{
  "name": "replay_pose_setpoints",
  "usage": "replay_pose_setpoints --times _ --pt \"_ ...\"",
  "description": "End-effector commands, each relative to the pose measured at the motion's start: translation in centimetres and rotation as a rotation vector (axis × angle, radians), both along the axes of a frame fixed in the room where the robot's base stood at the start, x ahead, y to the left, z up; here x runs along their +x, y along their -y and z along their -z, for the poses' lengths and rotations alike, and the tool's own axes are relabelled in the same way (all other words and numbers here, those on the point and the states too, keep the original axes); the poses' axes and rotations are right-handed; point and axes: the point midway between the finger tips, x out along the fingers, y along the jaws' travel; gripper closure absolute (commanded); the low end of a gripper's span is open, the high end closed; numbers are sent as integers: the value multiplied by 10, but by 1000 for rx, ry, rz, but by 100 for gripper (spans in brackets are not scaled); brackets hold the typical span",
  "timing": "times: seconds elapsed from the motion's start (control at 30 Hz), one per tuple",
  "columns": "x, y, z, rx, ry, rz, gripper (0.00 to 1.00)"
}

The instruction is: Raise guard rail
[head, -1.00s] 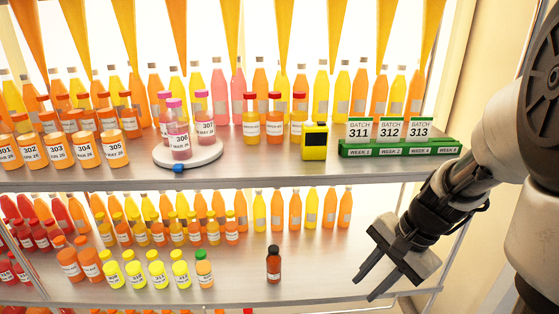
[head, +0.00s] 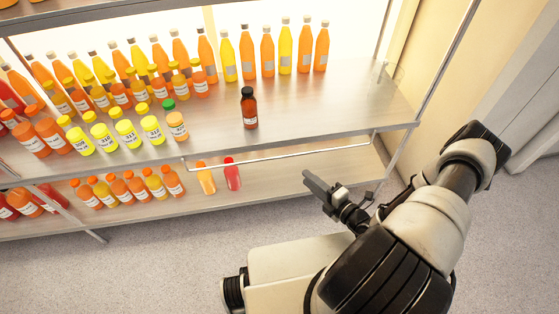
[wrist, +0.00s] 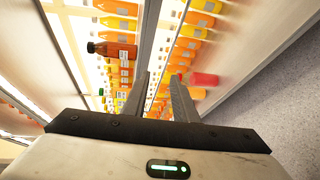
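The guard rail (head: 285,153) is a thin pale bar along the front of the shelf unit, just below the edge of the middle shelf. It has short bent ends and runs in front of the gap above the lower shelf. My gripper (head: 309,181) is in front of the shelf unit, below the rail's right half and apart from it in the head view. In the wrist view my gripper (wrist: 160,78) has its two fingers spread with nothing held between them. Long shelf-front strips run past the fingertips there; I cannot tell the rail among them for sure.
A dark brown bottle (head: 249,108) stands alone on the middle shelf (head: 330,115), above the rail. Several juice bottles fill its left part. A red bottle (head: 232,174) and an orange one (head: 206,178) stand on the lower shelf behind the rail. The floor (head: 160,260) is clear.

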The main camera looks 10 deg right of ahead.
Motion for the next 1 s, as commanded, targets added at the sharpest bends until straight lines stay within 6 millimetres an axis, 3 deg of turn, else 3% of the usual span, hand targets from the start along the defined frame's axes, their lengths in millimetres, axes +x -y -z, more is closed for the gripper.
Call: replay_pose_setpoints --times 0.1,0.33,1.0 --pt "-3 3 19 69 -35 82 74" --pt "16 -5 26 83 -41 96 74" --pt "137 -57 51 79 -41 93 74"
